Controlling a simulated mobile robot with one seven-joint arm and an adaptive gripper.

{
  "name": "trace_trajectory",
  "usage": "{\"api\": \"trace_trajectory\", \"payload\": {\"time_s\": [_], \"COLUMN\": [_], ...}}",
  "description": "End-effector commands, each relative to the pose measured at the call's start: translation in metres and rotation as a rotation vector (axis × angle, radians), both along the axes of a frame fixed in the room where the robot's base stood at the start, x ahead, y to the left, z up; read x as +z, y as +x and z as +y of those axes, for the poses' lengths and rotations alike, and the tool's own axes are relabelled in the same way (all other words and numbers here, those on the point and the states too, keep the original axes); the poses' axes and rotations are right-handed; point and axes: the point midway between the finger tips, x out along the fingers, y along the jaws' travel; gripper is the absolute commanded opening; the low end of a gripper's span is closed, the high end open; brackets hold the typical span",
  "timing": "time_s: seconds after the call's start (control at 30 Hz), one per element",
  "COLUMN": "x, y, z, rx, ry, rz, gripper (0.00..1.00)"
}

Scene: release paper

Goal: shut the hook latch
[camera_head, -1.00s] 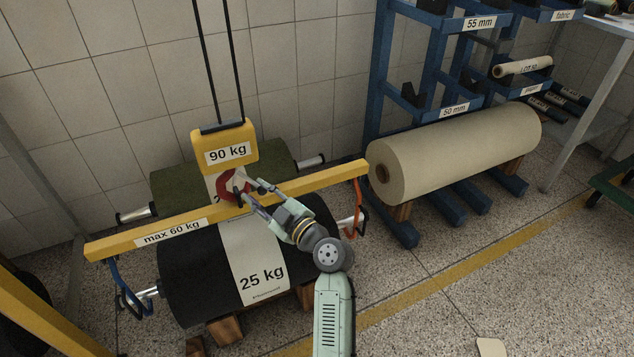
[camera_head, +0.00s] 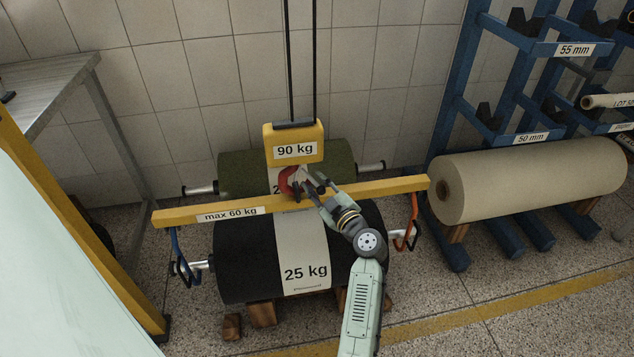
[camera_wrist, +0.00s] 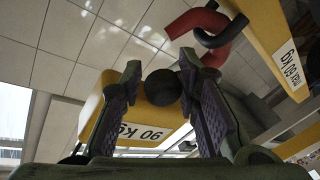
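The red hook (camera_head: 286,181) hangs under the yellow 90 kg hoist block (camera_head: 295,143), at the yellow beam (camera_head: 350,192). In the wrist view, the curved red hook (camera_wrist: 185,22) has a black curved piece (camera_wrist: 224,36) crossing its opening; I cannot tell whether that is the latch or a ring. My gripper (camera_head: 310,181) is at the hook, just right of it, and partly hides it. In the wrist view my gripper (camera_wrist: 160,78) has its fingers apart. A dark round knob (camera_wrist: 163,87) shows between them, close to the right finger; a firm grip is not visible.
A black roll (camera_head: 245,262) labelled 25 kg lies on wooden blocks under the beam, with a green roll (camera_head: 235,170) behind. Blue (camera_head: 175,255) and orange (camera_head: 411,222) hooks hang at the beam's ends. A beige roll (camera_head: 540,180) and blue rack (camera_head: 455,110) stand right.

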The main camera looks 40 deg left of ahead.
Motion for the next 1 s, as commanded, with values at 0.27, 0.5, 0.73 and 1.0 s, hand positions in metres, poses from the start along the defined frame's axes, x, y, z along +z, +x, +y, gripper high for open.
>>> {"api": "trace_trajectory", "payload": {"time_s": [0.27,0.5,0.73,1.0], "x": [-0.0004,-0.0003,0.0000,-0.0001], "y": [0.0007,0.0008,0.0010,0.0012], "z": [0.0014,0.0011,0.0008,0.0003], "rx": [-0.001,-0.001,-0.002,-0.002], "ry": [-0.001,0.000,0.000,0.000], "rz": [0.000,0.000,0.000,0.000], "gripper": [0.30,0.14,0.00,0.00]}}
